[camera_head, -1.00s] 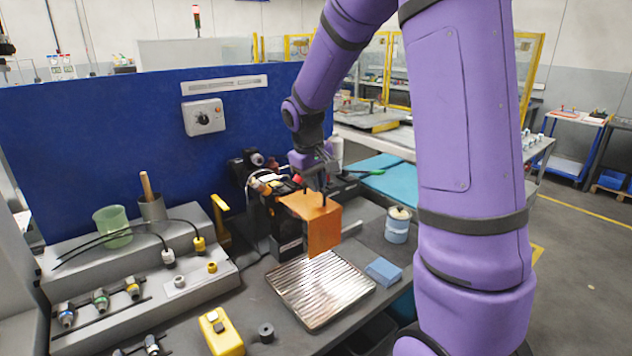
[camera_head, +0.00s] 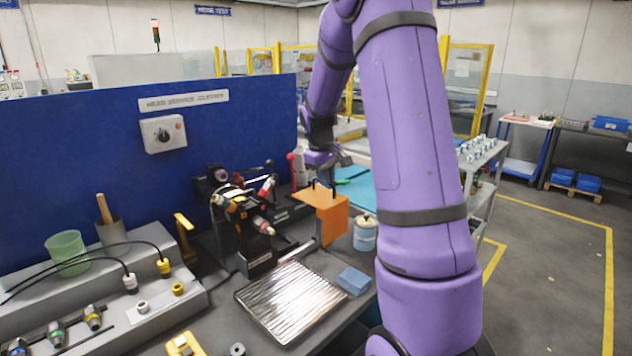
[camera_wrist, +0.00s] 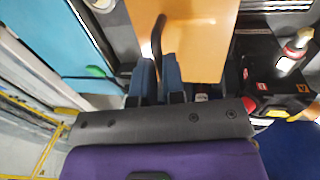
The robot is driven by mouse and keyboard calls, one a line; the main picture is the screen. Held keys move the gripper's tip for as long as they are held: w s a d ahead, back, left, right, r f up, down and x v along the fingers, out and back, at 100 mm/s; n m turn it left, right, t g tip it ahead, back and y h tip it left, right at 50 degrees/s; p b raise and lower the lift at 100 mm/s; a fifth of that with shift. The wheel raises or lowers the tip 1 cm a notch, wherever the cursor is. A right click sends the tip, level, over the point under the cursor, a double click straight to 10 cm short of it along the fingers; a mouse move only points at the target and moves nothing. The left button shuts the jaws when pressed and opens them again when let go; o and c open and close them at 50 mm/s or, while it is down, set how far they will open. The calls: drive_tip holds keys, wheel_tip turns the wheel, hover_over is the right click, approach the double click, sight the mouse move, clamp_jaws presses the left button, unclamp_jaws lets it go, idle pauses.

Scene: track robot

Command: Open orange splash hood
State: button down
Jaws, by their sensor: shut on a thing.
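The orange splash hood (camera_head: 326,212) stands to the right of the black machine (camera_head: 250,225), whose nozzle-like parts with red, yellow and white ends are uncovered. The hood also fills the top middle of the wrist view (camera_wrist: 195,35). A black handle (camera_wrist: 158,35) rises from the hood. My gripper (camera_wrist: 158,75) is shut on this handle, with one blue-grey finger on each side of it. In the head view my gripper (camera_head: 325,180) is small, above the hood's top, and its fingers are hard to make out.
A ribbed metal tray (camera_head: 290,302), a blue block (camera_head: 354,281) and a blue-grey canister (camera_head: 365,234) are in front of the hood. A blue panel (camera_head: 80,150) stands behind the bench. A light-blue surface (camera_head: 365,190) lies beyond the hood, with a green-tipped item on it.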

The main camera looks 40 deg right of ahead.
drive_tip(key=shift+d, duration=0.15)
drive_tip(key=c, duration=1.2)
unclamp_jaws()
wheel_tip(320, 180, up, 11)
drive_tip(key=a, duration=0.2)
drive_tip(key=shift+f, duration=0.15)
drive_tip(key=shift+a, duration=0.15)
